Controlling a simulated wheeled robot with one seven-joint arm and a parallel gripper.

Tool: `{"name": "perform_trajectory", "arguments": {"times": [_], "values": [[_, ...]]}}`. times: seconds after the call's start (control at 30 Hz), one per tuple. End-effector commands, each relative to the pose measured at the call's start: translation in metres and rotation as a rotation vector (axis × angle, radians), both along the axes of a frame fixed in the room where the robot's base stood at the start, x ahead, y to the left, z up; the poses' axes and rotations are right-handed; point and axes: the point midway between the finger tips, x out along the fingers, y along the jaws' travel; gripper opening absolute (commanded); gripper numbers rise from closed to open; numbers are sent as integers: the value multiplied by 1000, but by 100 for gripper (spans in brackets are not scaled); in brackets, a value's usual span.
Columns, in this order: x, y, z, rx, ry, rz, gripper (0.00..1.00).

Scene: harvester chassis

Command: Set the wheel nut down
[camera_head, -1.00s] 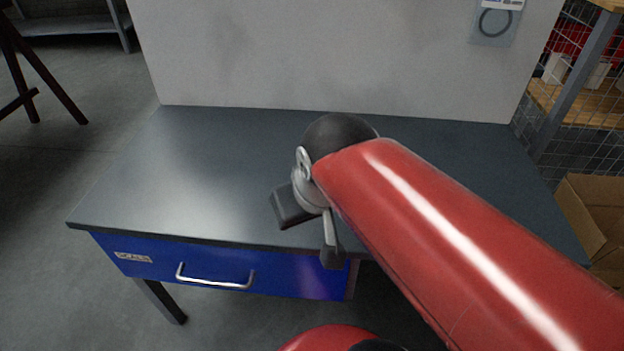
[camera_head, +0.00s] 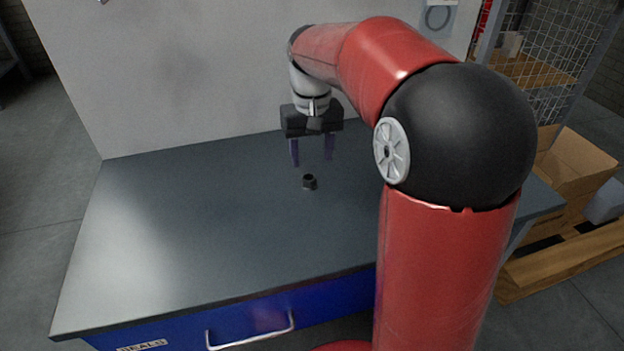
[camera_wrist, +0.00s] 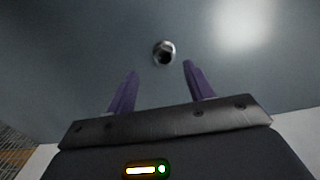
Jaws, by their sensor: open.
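The wheel nut (camera_head: 310,182) is a small dark hexagonal nut with a round hole. It rests on the bare grey top of the workbench (camera_head: 190,225), near its middle. In the wrist view the nut (camera_wrist: 164,52) lies beyond the fingertips, apart from them. My gripper (camera_head: 312,162) is open and empty, its two purple fingers pointing down above the bench behind the nut. In the wrist view my gripper (camera_wrist: 160,72) shows a clear gap between the fingers.
A grey wall panel (camera_head: 190,70) stands behind the bench. The blue drawer (camera_head: 240,320) with a metal handle is at the front. A cardboard box (camera_head: 575,170) and a wire mesh cage (camera_head: 550,60) are at the right. The left bench top is clear.

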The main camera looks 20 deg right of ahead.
Motion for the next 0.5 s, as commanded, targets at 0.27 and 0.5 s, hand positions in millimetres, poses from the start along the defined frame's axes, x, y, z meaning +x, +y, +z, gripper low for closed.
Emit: {"name": "perform_trajectory", "arguments": {"times": [0.27,0.5], "values": [[2,6,-38,0,2,1,53],[2,6,-60,0,0,0,53]]}}
